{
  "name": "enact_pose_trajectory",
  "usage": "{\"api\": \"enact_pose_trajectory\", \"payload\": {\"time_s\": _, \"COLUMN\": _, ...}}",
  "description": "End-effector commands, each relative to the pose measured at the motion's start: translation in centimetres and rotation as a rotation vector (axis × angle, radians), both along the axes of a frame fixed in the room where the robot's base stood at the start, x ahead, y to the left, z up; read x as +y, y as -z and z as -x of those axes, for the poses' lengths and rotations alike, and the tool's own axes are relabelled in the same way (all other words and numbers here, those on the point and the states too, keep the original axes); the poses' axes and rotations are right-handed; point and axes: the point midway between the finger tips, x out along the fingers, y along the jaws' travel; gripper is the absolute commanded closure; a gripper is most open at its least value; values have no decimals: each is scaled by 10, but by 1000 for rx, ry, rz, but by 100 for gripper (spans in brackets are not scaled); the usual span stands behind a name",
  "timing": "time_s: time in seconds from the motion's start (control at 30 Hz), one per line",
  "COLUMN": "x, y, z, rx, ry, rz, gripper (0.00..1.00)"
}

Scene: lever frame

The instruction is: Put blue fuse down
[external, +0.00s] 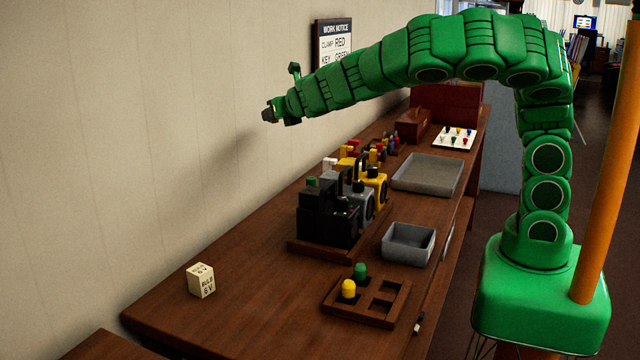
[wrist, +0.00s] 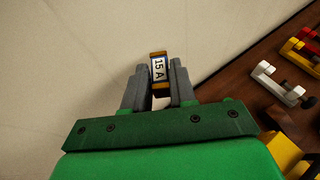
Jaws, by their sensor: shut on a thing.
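My gripper (external: 268,114) is held high above the left side of the bench, near the wall. In the wrist view its grey fingers are shut on a small fuse (wrist: 159,67) with a "15 A" label. The fuse has orange-brown ends and a white label with dark blue edges; its body is mostly hidden by the label and fingers. In the external view the fuse is too small to make out clearly. The fuse touches nothing but the fingers.
The wooden bench (external: 235,245) has free room at front left around a "BULB 6V" box (external: 201,281). Black, grey and yellow lever units (external: 330,220) stand mid-bench. A grey bin (external: 408,257), a flat grey tray (external: 428,186) and a wooden compartment rack (external: 365,316) lie right.

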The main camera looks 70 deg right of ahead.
Motion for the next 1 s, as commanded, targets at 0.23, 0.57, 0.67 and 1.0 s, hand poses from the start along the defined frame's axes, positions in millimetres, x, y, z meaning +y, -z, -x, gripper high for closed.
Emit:
{"api": "enact_pose_trajectory", "payload": {"time_s": 0.23, "x": 10, "y": 0, "z": -1, "rx": 2, "ry": 135, "rz": -3, "gripper": 100}}
{"api": "enact_pose_trajectory", "payload": {"time_s": 0.57, "x": 23, "y": -7, "z": 6, "rx": 2, "ry": 322, "rz": -3, "gripper": 100}}
{"api": "enact_pose_trajectory", "payload": {"time_s": 0.67, "x": 27, "y": -11, "z": 9, "rx": 0, "ry": 381, "rz": -4, "gripper": 100}}
{"api": "enact_pose_trajectory", "payload": {"time_s": 1.0, "x": 38, "y": -19, "z": 25, "rx": 0, "ry": 550, "rz": -1, "gripper": 100}}
